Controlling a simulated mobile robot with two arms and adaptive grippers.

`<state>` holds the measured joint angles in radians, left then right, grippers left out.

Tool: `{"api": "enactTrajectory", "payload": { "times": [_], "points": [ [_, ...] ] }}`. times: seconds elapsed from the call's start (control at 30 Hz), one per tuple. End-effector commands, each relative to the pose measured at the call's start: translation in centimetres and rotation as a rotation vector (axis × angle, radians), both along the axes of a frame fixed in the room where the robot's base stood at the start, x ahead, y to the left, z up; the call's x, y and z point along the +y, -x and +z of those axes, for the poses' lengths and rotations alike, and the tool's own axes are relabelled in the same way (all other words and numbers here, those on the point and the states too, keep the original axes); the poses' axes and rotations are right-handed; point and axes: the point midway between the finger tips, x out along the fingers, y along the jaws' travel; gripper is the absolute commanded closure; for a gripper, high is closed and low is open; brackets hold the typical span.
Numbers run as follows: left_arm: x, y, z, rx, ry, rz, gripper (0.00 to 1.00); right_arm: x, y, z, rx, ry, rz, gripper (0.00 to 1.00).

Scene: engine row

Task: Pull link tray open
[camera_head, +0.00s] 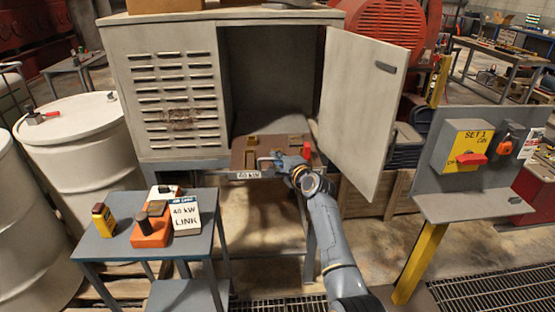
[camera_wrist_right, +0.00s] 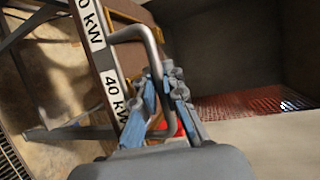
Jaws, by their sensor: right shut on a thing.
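The link tray (camera_head: 238,160) is a brown board at the bottom front of the grey cabinet, with brass-coloured pieces and a red knob (camera_head: 306,150) on it. A white "40 kW" label (camera_head: 249,175) is on its front edge; the right wrist view shows two such labels (camera_wrist_right: 116,95). A bent grey metal handle (camera_wrist_right: 135,33) stands out from the tray front in that view. My right gripper (camera_head: 279,162) is at the tray's front, its blue-grey fingers (camera_wrist_right: 166,80) shut on the handle. The fingers hide part of the handle. My left gripper is not in view.
The cabinet door (camera_head: 362,110) stands open on the right, close to my right arm.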

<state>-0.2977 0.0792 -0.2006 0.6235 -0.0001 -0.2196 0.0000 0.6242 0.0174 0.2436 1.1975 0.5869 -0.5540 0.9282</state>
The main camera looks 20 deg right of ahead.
Motion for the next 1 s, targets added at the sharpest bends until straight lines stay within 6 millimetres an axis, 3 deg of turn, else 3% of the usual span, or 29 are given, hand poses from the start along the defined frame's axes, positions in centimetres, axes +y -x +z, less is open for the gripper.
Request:
{"api": "enactTrajectory", "payload": {
  "times": [0.03,0.13,0.17,0.57,0.77,1.0],
  "points": [
    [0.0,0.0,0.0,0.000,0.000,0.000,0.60,0.0,0.0,0.0,0.001,0.000,0.001,0.88],
    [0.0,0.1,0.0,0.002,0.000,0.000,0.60,0.0,0.0,0.0,0.001,0.000,0.001,0.68],
    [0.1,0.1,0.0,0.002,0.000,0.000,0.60,0.0,0.0,0.0,0.001,0.000,0.000,0.67],
    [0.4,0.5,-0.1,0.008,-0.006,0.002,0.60,0.0,0.5,0.1,-0.001,0.000,0.001,0.67],
    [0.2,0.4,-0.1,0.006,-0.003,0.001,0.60,-0.3,2.9,0.5,-0.001,0.001,-0.001,0.67],
    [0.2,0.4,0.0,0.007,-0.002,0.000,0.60,-0.8,7.1,1.2,0.000,0.000,-0.001,0.67]
  ]
}}
